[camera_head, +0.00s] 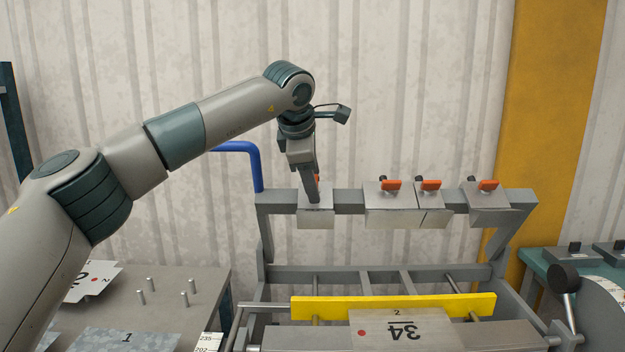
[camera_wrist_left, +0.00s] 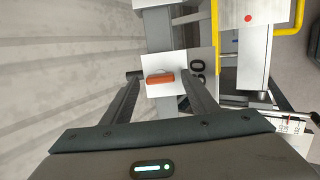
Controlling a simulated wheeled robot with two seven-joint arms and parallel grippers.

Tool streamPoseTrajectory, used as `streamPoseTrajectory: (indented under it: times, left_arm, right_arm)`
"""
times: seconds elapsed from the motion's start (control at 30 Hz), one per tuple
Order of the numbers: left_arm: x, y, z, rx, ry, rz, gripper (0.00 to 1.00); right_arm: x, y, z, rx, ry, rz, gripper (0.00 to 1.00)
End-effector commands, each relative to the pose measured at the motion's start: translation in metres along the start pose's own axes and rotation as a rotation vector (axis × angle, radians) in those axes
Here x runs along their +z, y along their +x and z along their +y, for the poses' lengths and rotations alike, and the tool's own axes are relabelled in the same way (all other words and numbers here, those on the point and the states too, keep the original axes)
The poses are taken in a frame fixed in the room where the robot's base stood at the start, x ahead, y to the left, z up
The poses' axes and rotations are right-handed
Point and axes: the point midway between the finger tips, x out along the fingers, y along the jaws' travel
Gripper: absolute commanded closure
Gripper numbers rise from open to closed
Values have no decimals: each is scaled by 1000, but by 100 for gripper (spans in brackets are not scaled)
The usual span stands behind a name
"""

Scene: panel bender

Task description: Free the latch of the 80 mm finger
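My left gripper (camera_head: 313,198) points down at the leftmost finger (camera_head: 315,219) on the grey beam of the bender. In the left wrist view my left gripper (camera_wrist_left: 161,78) is open, with one fingertip on each side of the orange latch (camera_wrist_left: 159,79). The latch lies crosswise on the finger's pale plate (camera_wrist_left: 163,61). Gaps show between latch and fingertips. Part of a number, apparently 80, shows on the plate's right side, partly covered by a fingertip. In the head view my gripper hides most of this latch. My right gripper is not in view.
Several other fingers with orange latches (camera_head: 390,184) sit further right along the beam (camera_head: 349,203). A blue bent tube (camera_head: 256,165) stands just left of the beam. A grey table (camera_head: 205,285) is at the lower left.

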Motion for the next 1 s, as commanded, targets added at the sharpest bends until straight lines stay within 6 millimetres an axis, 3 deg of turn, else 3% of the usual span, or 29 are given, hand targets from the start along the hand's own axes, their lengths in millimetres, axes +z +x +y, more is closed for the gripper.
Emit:
streamPoseTrajectory:
  times: [0.37, 0.57, 1.0]
  left_arm:
    - [0, -2, -1, -1, 1, 0, 47]
    - [0, -18, 0, 0, 1, 0, 47]
    - [0, -100, 0, 3, 0, -1, 47]
  right_arm:
    - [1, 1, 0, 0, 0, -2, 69]
    - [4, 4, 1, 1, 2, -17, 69]
    - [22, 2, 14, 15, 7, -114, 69]
